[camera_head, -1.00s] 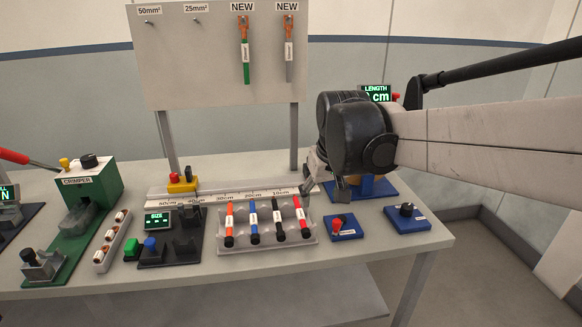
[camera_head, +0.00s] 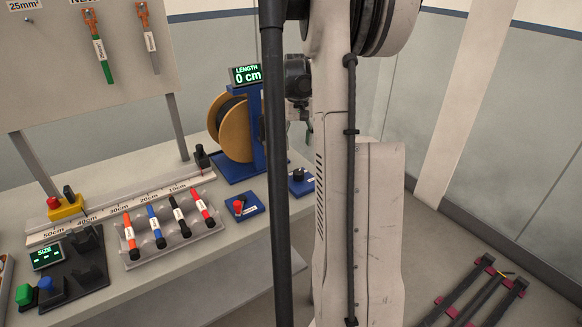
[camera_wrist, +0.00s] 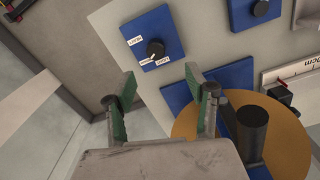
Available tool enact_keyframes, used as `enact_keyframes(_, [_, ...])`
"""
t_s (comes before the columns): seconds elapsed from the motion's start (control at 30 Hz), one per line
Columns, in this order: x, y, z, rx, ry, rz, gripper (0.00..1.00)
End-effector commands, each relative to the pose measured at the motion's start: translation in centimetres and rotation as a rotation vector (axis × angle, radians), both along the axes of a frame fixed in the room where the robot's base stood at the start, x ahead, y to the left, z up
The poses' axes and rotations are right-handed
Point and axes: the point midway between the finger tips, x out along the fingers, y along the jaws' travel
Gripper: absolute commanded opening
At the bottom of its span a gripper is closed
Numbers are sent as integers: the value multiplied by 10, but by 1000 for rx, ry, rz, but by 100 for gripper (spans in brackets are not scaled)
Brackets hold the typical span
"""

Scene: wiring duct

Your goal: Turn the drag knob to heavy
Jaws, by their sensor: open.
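The black drag knob (camera_wrist: 155,49) sits on a blue plate (camera_wrist: 168,25) with two small white labels, too small to read surely. A pale pointer mark on the knob points to the lower left in the wrist view. In the head view the knob (camera_head: 298,174) stands near the table's right edge, partly beside my arm. My gripper (camera_wrist: 160,85) is open and empty, its green-padded fingers apart, with the knob beyond and between them, not touched. In the head view my gripper (camera_head: 305,118) is mostly hidden behind my arm.
An orange cable spool (camera_head: 234,128) on a blue stand is left of my gripper, under the length display (camera_head: 246,75). A red knob on a blue plate (camera_head: 240,206) is left of the drag knob. The rack (camera_head: 172,232) of coloured tools stands farther left.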

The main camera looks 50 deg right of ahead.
Motion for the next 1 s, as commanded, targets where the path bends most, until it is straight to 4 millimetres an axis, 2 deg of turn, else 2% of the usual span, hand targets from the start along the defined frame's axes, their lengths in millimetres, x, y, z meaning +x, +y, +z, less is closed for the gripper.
enact_keyframes(0.13, [4,-14,0,7,6,-10,50])
enact_keyframes(0.37, [5,-15,-18,7,7,-12,50])
enact_keyframes(0.8, [5,-15,-97,7,7,-11,50])
enact_keyframes(1.0, [5,-15,-125,7,7,-11,50])
